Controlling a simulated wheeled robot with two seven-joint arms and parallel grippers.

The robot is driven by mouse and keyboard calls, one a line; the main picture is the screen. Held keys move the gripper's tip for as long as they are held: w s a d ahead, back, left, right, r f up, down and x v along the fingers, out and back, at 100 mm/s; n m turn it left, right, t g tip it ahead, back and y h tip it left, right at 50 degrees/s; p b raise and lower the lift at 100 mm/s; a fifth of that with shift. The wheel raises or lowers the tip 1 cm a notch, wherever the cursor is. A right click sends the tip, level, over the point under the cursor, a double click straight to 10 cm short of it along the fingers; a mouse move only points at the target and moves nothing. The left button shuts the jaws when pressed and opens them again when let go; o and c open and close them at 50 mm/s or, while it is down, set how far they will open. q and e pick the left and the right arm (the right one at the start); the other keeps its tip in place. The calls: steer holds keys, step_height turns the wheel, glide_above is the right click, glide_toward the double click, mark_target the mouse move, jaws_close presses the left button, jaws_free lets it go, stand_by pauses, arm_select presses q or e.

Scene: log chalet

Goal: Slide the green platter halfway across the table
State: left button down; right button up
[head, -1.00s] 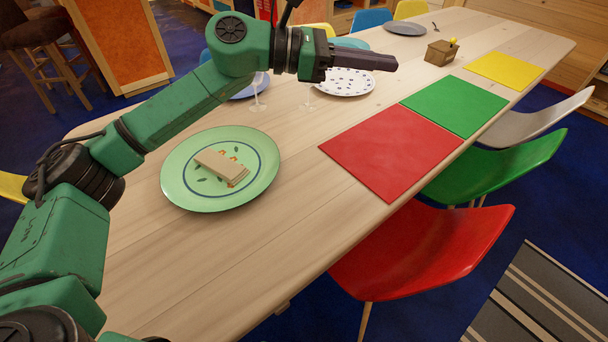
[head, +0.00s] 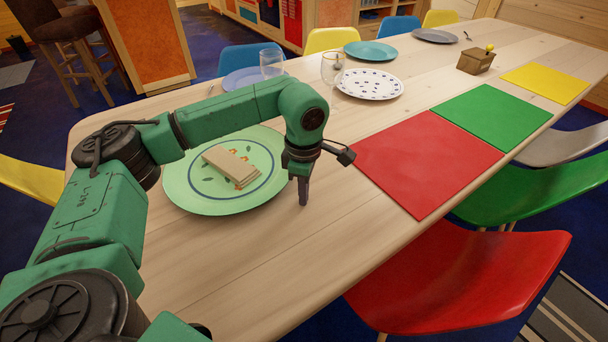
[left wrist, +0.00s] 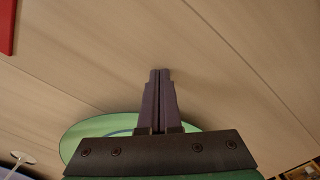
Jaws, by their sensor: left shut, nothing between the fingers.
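The green platter (head: 190,199) lies on the near part of the wooden table (head: 250,260), with a folded sandwich-like item (head: 231,167) on it. My left arm reaches over the platter and hides part of its far rim. My left gripper (head: 303,203) points down beside the platter's right edge, shut and empty, with its tips close to the tabletop. In the left wrist view the shut fingers (left wrist: 159,75) are over bare wood, and the platter's green rim (left wrist: 85,132) shows behind them. I cannot tell whether the fingers touch the rim. My right gripper is not in view.
A red mat (head: 425,160), green mat (head: 493,116) and yellow mat (head: 545,82) lie along the right side. Two glasses, a spotted plate (head: 370,84) and a teal plate (head: 371,50) stand farther back. Bare wood lies between platter and red mat.

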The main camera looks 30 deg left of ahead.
mark_target(243, 183)
arm_select(q)
steer(key=a, duration=0.3)
steer(key=shift+s+a+r, duration=0.15)
steer(key=shift+s+a, duration=0.25)
steer(key=a, duration=0.3)
steer(key=s+a, duration=0.1)
steer(key=a, duration=0.3)
steer(key=s+a, duration=0.1)
steer(key=a, duration=0.2)
steer(key=shift+a, duration=0.4)
steer(key=shift+d, duration=0.1)
